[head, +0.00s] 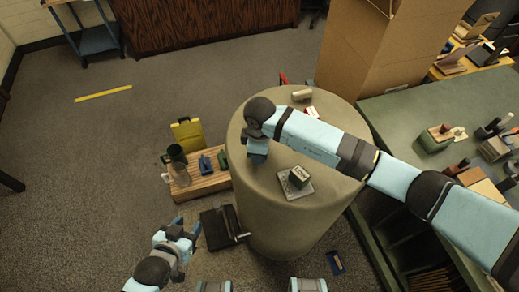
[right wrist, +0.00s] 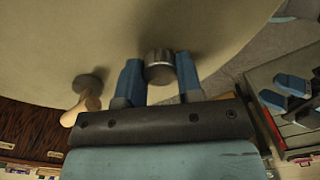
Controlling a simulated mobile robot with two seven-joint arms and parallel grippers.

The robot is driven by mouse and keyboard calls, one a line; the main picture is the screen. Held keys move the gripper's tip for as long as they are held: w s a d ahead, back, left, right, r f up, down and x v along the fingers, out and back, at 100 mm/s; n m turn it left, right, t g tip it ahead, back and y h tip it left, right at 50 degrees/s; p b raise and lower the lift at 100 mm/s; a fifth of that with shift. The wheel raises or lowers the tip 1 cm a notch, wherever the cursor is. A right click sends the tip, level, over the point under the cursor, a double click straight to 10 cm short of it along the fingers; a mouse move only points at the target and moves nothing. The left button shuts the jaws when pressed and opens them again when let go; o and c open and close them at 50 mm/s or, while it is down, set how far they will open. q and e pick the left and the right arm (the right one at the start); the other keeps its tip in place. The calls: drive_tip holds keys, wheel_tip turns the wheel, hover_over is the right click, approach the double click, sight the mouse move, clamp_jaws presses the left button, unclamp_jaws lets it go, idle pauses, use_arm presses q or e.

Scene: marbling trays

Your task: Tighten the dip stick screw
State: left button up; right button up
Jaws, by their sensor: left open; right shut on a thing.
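My right arm reaches in from the right over a round drum-like stand (head: 262,215) in the head view. Its gripper (head: 257,157) points down near the stand's left edge, and its fingertips are hard to see there. In the right wrist view, the two blue fingers of my right gripper (right wrist: 158,80) stand on either side of a short metal cylinder (right wrist: 159,62) and are shut on it. I cannot tell whether this is the dip stick screw; no dip stick is clearly visible. My left gripper (head: 182,230) is open and empty at the lower left, apart from the stand.
A wooden crate (head: 208,185) and a black case (head: 212,236) are left of the stand. A cluttered green bench (head: 400,115) is right.

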drive_tip(key=o, duration=0.9)
drive_tip(key=shift+r, duration=0.1)
wheel_tip(320, 180, up, 14)
drive_tip(key=shift+w+f+b, duration=0.15)
drive_tip(key=shift+b, duration=0.25)
